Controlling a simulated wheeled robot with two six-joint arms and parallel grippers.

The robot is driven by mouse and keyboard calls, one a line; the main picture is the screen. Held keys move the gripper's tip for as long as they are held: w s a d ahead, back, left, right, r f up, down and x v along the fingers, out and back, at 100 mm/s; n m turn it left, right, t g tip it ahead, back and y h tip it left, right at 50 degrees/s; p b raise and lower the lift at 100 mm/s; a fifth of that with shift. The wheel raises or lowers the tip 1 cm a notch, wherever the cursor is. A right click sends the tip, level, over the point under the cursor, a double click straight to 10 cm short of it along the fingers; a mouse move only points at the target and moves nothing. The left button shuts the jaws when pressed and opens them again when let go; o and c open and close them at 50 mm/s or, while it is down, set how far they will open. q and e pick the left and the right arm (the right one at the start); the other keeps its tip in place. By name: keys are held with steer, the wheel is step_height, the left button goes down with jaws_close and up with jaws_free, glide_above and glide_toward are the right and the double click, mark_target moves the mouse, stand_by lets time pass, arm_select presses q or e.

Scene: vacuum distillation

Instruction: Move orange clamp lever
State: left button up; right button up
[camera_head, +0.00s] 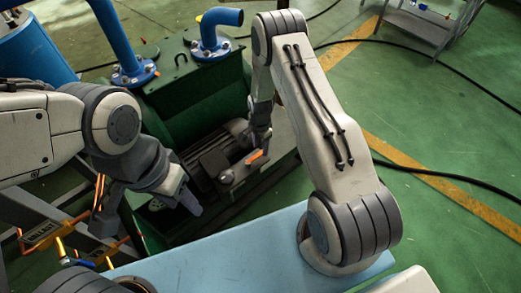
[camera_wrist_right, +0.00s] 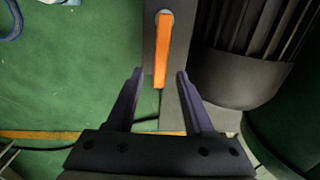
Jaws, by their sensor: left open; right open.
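The orange clamp lever (camera_head: 254,156) is a short orange bar on a dark fitting beside the ribbed motor. In the right wrist view the lever (camera_wrist_right: 164,45) hangs down from a round pivot on a dark grey post. My right gripper (camera_wrist_right: 158,78) is open, its two fingers apart on either side of the lever's lower end; I see no contact. In the head view my right gripper (camera_head: 258,138) is beside the lever, partly hidden by its own arm. My left gripper (camera_head: 178,203) is open and empty, left of the motor.
The dark ribbed motor (camera_head: 212,162) sits by a green tank (camera_head: 200,100) with blue pipes (camera_head: 115,38). Other orange-handled parts (camera_head: 99,190) are on a frame at left. Green floor (camera_head: 450,130) with black cables is open at right.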

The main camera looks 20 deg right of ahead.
steer(key=shift+f, duration=1.15)
jaws_close()
steer(key=shift+w+r, duration=0.1)
steer(key=shift+w, duration=0.05)
stand_by(0.5)
